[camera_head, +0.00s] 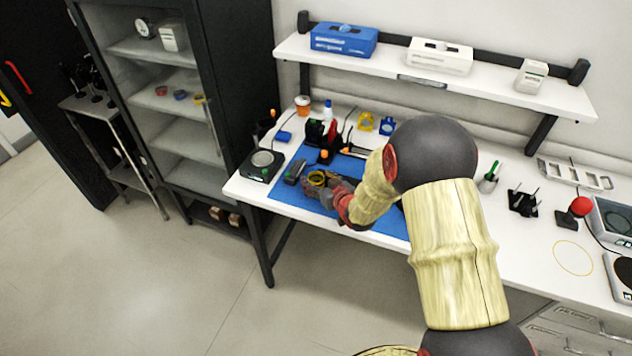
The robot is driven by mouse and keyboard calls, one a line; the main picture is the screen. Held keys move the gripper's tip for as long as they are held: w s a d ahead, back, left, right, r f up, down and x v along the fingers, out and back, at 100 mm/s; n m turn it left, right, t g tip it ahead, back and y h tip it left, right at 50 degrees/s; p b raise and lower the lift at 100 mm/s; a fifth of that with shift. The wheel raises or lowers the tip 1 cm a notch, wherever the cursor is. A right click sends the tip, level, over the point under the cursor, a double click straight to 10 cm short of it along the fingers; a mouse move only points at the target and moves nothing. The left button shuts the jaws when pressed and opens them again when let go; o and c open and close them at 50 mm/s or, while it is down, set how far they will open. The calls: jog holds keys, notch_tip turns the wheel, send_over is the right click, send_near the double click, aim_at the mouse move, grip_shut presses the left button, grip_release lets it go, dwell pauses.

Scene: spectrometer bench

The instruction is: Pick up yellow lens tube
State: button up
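The fingers and the piece overlap in this view. I cannot tell whether the fingers touch it, or whether it rests on the mat or is held.
A black scale-like device (262,164) stands left of the mat. Dark red-and-black equipment (325,138) stands behind the gripper, with yellow (365,122) and blue (387,125) mounts farther back. A shelf (500,82) overhangs the bench. An open-shelved cabinet (165,95) stands left.

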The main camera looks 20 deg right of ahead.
jog(key=c, duration=1.1)
jog(key=shift+c, duration=0.3)
jog(key=shift+r, duration=0.15)
